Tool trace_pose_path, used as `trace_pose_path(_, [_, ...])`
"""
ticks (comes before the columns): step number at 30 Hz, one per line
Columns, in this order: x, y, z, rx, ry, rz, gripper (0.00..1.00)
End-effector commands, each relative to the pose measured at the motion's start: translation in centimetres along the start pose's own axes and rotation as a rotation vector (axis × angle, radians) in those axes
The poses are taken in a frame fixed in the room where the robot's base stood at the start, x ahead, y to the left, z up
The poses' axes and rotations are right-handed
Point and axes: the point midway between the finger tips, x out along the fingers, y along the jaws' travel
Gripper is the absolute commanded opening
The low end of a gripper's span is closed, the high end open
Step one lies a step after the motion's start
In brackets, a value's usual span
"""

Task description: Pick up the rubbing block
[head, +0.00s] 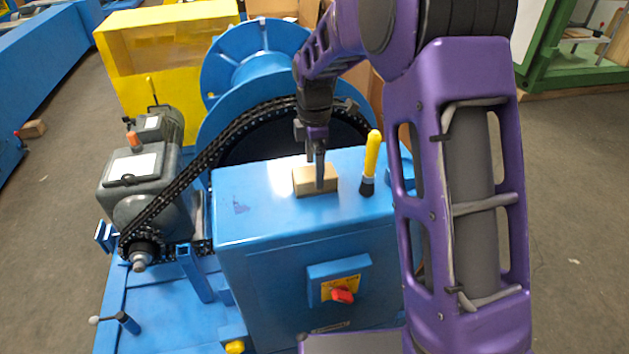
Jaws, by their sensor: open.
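The rubbing block (302,183) is a small tan block lying on top of the blue cabinet (258,205), near its back middle. My gripper (319,181) points down from above, with its fingers at the block and overlapping it in the picture. It is open. I cannot tell from this view whether the fingers straddle the block or touch it. The gripper hides part of the block's middle.
A yellow-handled brush (370,163) stands upright right of the block. Behind the cabinet are a chain (190,175) and a blue reel (258,62). A grey motor (140,178) stands left. The cabinet top's front left is clear.

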Motion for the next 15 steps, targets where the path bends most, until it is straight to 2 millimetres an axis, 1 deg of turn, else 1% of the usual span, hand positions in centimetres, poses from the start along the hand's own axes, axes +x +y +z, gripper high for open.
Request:
trace_pose_path(1, [1.1, -0.1, 0.0, 0.000, 0.000, -0.005, 1.00])
trace_pose_path(4, [2.2, 0.0, 0.0, 0.001, 0.000, -0.002, 1.00])
trace_pose_path(11, [2.3, 0.0, 0.0, 0.001, 0.001, 0.000, 1.00])
trace_pose_path(14, [2.3, 0.0, 0.0, 0.001, 0.000, 0.000, 0.84])
trace_pose_path(15, [2.3, 0.0, 0.0, 0.001, 0.000, 0.000, 0.77])
